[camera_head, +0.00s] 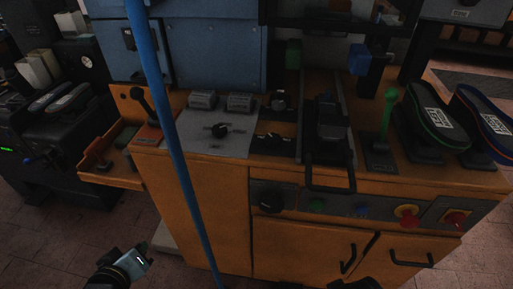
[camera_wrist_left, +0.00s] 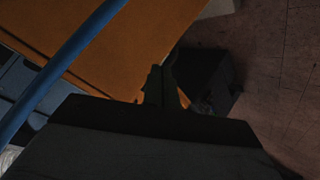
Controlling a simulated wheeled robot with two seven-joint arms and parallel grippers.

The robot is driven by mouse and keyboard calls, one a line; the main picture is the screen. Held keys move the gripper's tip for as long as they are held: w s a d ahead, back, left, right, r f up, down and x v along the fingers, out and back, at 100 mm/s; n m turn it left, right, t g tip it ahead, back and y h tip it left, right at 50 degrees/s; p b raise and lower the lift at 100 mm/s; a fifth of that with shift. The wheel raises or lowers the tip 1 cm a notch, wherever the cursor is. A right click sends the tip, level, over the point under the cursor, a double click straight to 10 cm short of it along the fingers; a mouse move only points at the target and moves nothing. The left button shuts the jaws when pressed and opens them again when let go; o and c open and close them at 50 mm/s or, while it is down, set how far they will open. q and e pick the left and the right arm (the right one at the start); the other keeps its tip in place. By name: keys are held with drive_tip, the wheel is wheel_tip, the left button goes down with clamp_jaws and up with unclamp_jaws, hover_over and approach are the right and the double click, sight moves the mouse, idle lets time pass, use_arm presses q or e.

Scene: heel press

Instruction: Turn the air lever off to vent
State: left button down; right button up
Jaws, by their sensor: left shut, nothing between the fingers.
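A black-knobbed lever (camera_head: 143,105) on a reddish base stands at the left end of the orange bench's top, tilted to the left. A green-handled lever (camera_head: 386,116) stands upright on a dark plate at the right. I cannot read a label that tells which is the air lever. My left gripper (camera_head: 142,256) is low in front of the bench's left side, well below the black-knobbed lever and apart from both levers. Its fingers (camera_wrist_left: 160,88) are shut and empty in the left wrist view. A dark shape at the head view's bottom edge may be my right gripper; its fingers are unclear.
A blue hose (camera_head: 172,130) hangs down in front of the orange bench (camera_head: 195,200), between my left gripper and the bench middle. An orange side tray (camera_head: 110,180) juts out at the left. Shoe soles (camera_head: 437,115) stand at the right. Open brick floor lies at lower left.

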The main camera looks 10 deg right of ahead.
use_arm(q)
drive_tip(key=w+r+n+t+h, duration=0.1)
drive_tip(key=w+r+n+t, duration=1)
drive_tip(key=w+r+n, duration=0.1)
drive_tip(key=shift+w+d+r, duration=0.2)
drive_tip(key=shift+d+r, duration=0.1)
drive_tip(key=shift+r, duration=0.35)
use_arm(e)
drive_tip(key=s+d+f, duration=0.3)
drive_tip(key=s+f, duration=0.1)
drive_tip(key=f, duration=0.5)
drive_tip(key=s+d+f+g, duration=0.1)
drive_tip(key=s+d+f, duration=0.2)
drive_tip(key=f, duration=0.6)
drive_tip(key=shift+s+d+f+h, duration=0.3)
drive_tip(key=shift+s+h, duration=0.1)
drive_tip(key=shift+s, duration=0.3)
use_arm(q)
drive_tip(key=shift+w, duration=0.1)
drive_tip(key=b, duration=0.2)
approach(142, 104)
drive_tip(key=x, duration=0.5)
drive_tip(key=shift+w+f, duration=0.15)
drive_tip(key=shift+f, duration=0.05)
drive_tip(key=shift+x, duration=0.85)
use_arm(e)
drive_tip(key=w+a+r, duration=0.1)
drive_tip(key=w+r, duration=0.4)
drive_tip(key=shift+t, duration=0.3)
